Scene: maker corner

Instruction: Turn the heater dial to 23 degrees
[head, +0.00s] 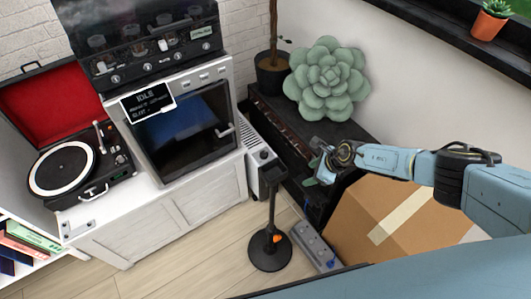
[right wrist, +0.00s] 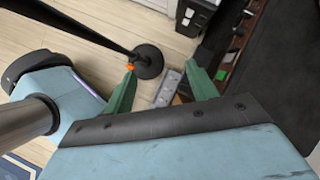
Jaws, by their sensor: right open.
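The white heater (head: 253,165) stands on the floor in the head view, in the gap between the white cabinet and a dark piano-like piece. A dark round dial (head: 264,154) shows on its top near end; its reading is too small to tell. My right gripper (head: 320,166) has green fingers and is to the right of the heater, apart from it. In the right wrist view the gripper (right wrist: 162,68) is open with nothing between its fingers. Part of the heater (right wrist: 196,10) shows at the top there. My left gripper is not in view.
A black stand (head: 270,250) rises from the floor in front of the heater. A power strip (head: 316,246) and cardboard box (head: 375,220) lie to the right. The dark piano-like piece (head: 290,135) holds a large succulent (head: 327,82). A white cabinet (head: 190,205) borders the heater's left.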

